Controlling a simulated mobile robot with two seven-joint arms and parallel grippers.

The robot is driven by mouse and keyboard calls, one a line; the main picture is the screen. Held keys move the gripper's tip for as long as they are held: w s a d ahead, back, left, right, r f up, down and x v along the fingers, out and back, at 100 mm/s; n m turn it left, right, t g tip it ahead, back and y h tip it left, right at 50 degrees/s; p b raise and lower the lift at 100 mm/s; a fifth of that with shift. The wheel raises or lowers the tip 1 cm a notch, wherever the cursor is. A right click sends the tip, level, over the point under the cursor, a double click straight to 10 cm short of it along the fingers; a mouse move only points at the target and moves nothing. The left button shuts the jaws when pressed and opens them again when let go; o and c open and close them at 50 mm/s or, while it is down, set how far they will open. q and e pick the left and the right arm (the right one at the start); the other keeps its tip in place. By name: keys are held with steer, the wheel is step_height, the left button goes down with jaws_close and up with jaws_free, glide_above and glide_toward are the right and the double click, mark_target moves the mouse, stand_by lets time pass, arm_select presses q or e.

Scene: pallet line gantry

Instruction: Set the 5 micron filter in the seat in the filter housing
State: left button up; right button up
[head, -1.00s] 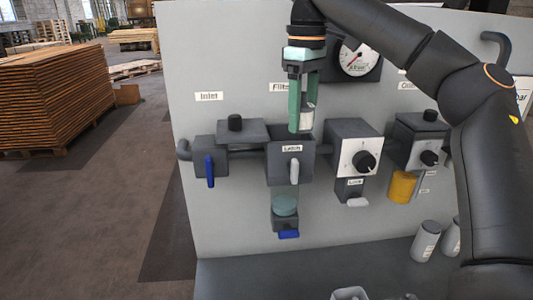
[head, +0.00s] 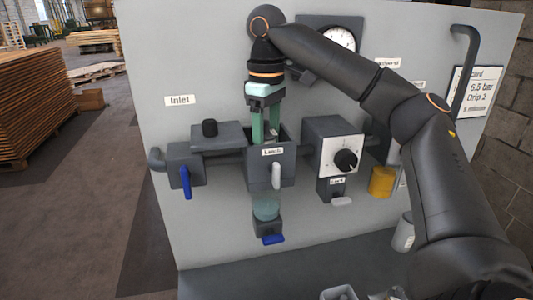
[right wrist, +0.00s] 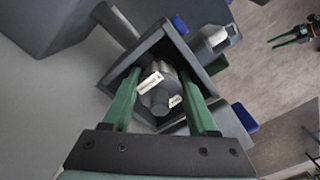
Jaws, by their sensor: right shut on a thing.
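The filter housing (head: 257,174) is a dark grey, open-topped box on the panel, with a Latch label and a pale latch handle (head: 277,176). My right gripper (head: 265,138) points down, its green fingers reaching into the opening. In the right wrist view it is shut on the 5 micron filter (right wrist: 158,100), a grey cylinder with white labels, inside the square rim (right wrist: 143,45). In the head view the housing front hides most of the filter. I cannot tell whether it touches the seat. A green gripper (right wrist: 292,36), apparently my left, shows small in the right wrist view.
A clear teal bowl (head: 266,207) hangs below. A regulator with a dial (head: 338,155) stands close right, with a gauge (head: 339,40) above.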

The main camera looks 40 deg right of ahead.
mark_target(266, 121)
steer(key=shift+f, duration=1.6)
steer(key=o, duration=1.1)
steer(key=shift+f, duration=0.1)
step_height(266, 121, up, 12)
steer(key=shift+r, duration=0.15)
